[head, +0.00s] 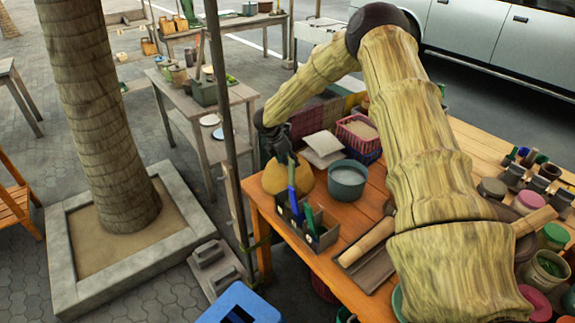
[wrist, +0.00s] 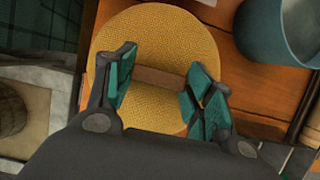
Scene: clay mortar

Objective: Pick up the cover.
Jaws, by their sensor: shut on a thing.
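The cover is a round, yellow woven lid (head: 273,180) at the left corner of the orange wooden table, and it fills the middle of the wrist view (wrist: 150,40). A brown bar-shaped handle (wrist: 160,78) runs across its top. My gripper (head: 283,158) is directly above the cover, and its dark fingers with teal pads (wrist: 160,85) stand at the two ends of the handle. It is shut on the cover by this handle. Whether the cover touches the table or is slightly raised I cannot tell.
A grey-green pot (head: 347,182) stands close to the right of the cover. A dark tool box (head: 318,238) with blue and green handles stands in front. Pale square tiles (head: 323,145) and a pink basket (head: 357,133) lie behind. A thin post (head: 222,110) rises left of the table.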

